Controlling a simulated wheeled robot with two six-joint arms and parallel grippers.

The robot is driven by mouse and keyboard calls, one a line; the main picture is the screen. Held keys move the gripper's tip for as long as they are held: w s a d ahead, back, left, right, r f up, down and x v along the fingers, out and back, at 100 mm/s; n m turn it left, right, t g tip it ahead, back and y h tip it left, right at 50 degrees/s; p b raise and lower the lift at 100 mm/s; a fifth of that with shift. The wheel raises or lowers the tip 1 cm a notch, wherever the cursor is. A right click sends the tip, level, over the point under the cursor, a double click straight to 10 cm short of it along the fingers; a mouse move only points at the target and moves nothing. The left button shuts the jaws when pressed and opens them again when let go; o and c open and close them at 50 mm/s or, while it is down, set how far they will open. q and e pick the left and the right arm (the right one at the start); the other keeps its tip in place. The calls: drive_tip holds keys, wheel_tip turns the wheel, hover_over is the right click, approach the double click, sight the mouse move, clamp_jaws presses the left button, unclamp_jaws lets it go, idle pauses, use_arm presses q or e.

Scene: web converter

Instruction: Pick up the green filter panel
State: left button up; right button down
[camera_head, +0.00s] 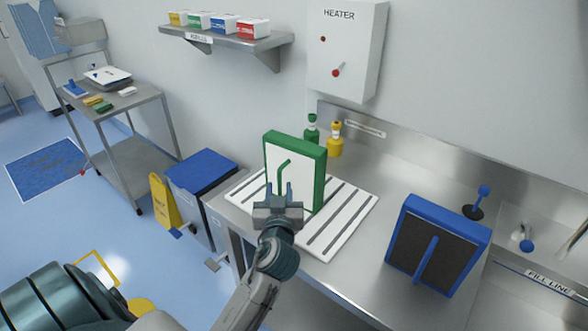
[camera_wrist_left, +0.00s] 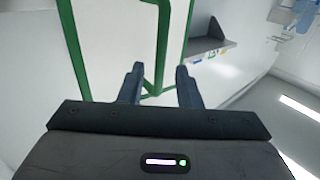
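The green filter panel (camera_head: 309,165) has a green frame and a white face. It stands upright on a white slotted mat (camera_head: 345,218) on the steel counter. A green handle (camera_head: 284,172) sticks out from its face. My left gripper (camera_head: 278,190) is in front of the panel at the lower part of the handle. In the left wrist view the fingers (camera_wrist_left: 159,82) are apart, with the green handle (camera_wrist_left: 163,50) running down between them. I cannot tell whether they touch it. My right gripper is not in view.
A blue-framed dark filter panel (camera_head: 436,245) leans on the counter at the right. A green bottle (camera_head: 312,134) and a yellow bottle (camera_head: 335,140) stand behind the green panel. A heater box (camera_head: 345,48) hangs above. A blue-lidded bin (camera_head: 201,170) stands left of the counter.

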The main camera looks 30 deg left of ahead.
sight(280, 183)
use_arm(q)
drive_tip(key=p+x, duration=0.1)
drive_tip(key=x, duration=0.1)
drive_tip(key=shift+w+a+r, duration=0.2)
drive_tip(key=shift+w, duration=0.15)
drive_tip(key=shift+w+a+f, duration=0.2)
drive_tip(key=shift+w+a, duration=0.1)
drive_tip(key=shift+d, duration=0.1)
drive_tip(key=shift+c, duration=0.2)
clamp_jaws()
drive_tip(key=shift+r, duration=0.2)
